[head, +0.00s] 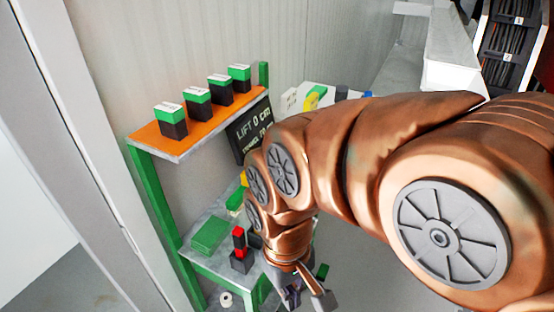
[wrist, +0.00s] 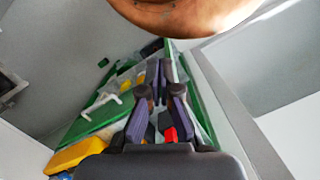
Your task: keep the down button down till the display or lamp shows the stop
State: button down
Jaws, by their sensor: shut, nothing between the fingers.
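The dark display (head: 250,130) hangs under the orange shelf at the back; its pale text seems to read "LIFT 0 C…" with a smaller, partly unreadable line below. My arm covers its right end. My gripper (head: 306,299) is low in the head view, shut and empty, to the right of a black box with a red part (head: 239,243) on the lower green-framed shelf. In the wrist view my gripper's dark fingers (wrist: 162,75) point toward the shelf, with a red part (wrist: 170,134) beside them. I cannot make out the down button or a lamp, nor whether my gripper touches anything.
Several green-and-black boxes (head: 198,103) stand on the orange shelf (head: 150,133). A green stack (head: 210,235) lies on the lower shelf. A green post (head: 150,205) rises at the left. A white ledge with small items (head: 312,97) lies behind my arm.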

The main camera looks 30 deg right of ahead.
jog(key=w+d+r+t+y, duration=0.1)
jog(key=w+r+y, duration=0.15)
jog(key=w, duration=0.55)
jog(key=w+d+r+n+t+y, duration=0.1)
jog(key=w+r+t, duration=0.15)
jog(key=w, duration=0.45)
jog(key=w+d+r+t+y, duration=0.1)
jog(key=w+r, duration=0.2)
jog(key=w, duration=0.5)
jog(key=w+d+m+t, duration=0.1)
jog(key=w+d, duration=0.3)
jog(key=d, duration=0.7)
jog(key=w+d+m+t+p, duration=0.1)
jog(key=w+d+t, duration=0.2)
jog(key=d, duration=0.8)
jog(key=shift+w+d+m+t+y, duration=0.25)
jog(key=shift+w+m+t+y, duration=0.15)
jog(key=shift+w, duration=0.4)
jog(key=shift+f, duration=0.2)
notch_tip(320, 180, down, 7)
jog(key=shift+f+b, duration=0.1)
jog(key=shift+b, duration=0.85)
jog(key=shift+f+b, duration=0.6)
jog(key=shift+f, duration=0.1)
